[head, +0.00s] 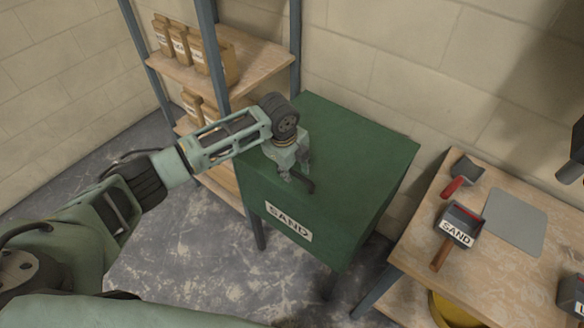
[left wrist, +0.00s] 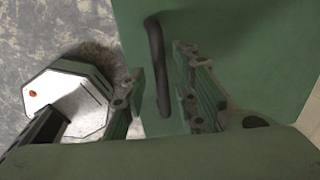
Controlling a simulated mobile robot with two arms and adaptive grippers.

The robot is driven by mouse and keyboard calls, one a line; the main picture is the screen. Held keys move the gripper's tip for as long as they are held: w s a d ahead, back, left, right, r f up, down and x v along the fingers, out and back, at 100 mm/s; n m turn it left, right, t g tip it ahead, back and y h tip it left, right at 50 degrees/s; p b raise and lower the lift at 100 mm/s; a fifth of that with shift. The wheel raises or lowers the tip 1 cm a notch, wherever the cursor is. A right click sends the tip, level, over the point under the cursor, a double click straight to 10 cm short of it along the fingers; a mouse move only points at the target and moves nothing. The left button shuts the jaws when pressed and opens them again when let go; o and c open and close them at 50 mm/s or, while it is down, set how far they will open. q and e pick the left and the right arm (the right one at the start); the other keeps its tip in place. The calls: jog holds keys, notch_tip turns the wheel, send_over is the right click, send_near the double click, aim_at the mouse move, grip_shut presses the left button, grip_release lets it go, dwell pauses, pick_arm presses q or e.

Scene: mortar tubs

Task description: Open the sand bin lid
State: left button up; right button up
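The green sand bin (head: 320,228) carries a white SAND label (head: 289,222) on its front. Its flat green lid (head: 350,150) is closed. A dark bar handle (head: 309,185) sits near the lid's front edge. My left gripper (head: 297,178) points down at this handle. In the left wrist view, the handle (left wrist: 156,60) runs between the two fingers of my left gripper (left wrist: 158,92). The fingers are apart on either side of it, and I see no clear grip. The fingers partly hide the handle in the head view.
A wooden bench (head: 415,245) on the right holds a SAND-labelled scoop (head: 459,226), a red-handled tool (head: 460,178) and a grey plate (head: 515,222). A shelf (head: 255,60) with packages stands behind my left arm. A block wall is close behind the bin.

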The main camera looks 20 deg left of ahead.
pick_arm(q)
grip_shut()
dwell(0.3)
